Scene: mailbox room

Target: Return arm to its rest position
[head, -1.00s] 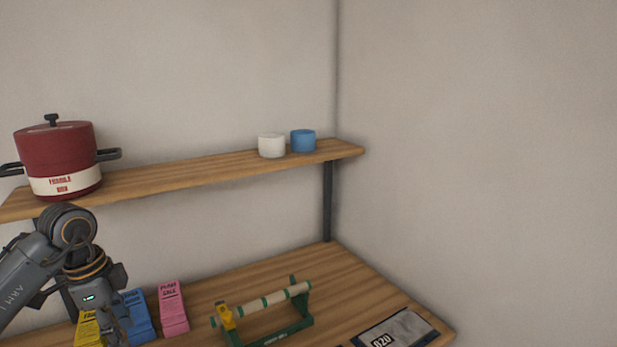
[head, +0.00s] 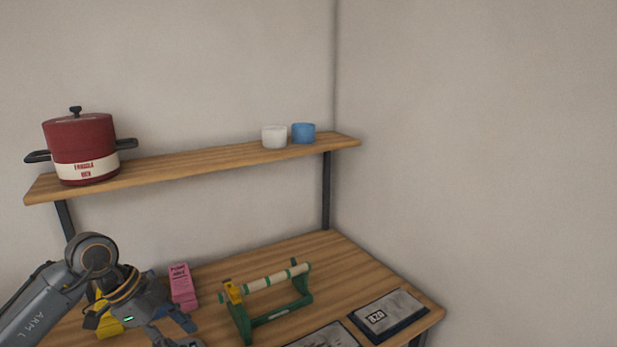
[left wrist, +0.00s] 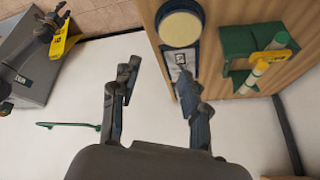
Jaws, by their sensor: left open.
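My left arm comes in at the lower left of the head view. Its gripper (head: 178,338) hangs low over the front of the wooden table (head: 345,270), left of the green stand, and is partly cut off by the frame's bottom edge. In the left wrist view the two fingers (left wrist: 158,80) are spread apart with nothing between them. The table edge and a round cream-topped item (left wrist: 181,28) lie beyond the fingers.
A shelf (head: 200,167) above holds a red pot (head: 80,140), white cup (head: 274,137) and blue cup (head: 303,134). White floor shows below the wrist.

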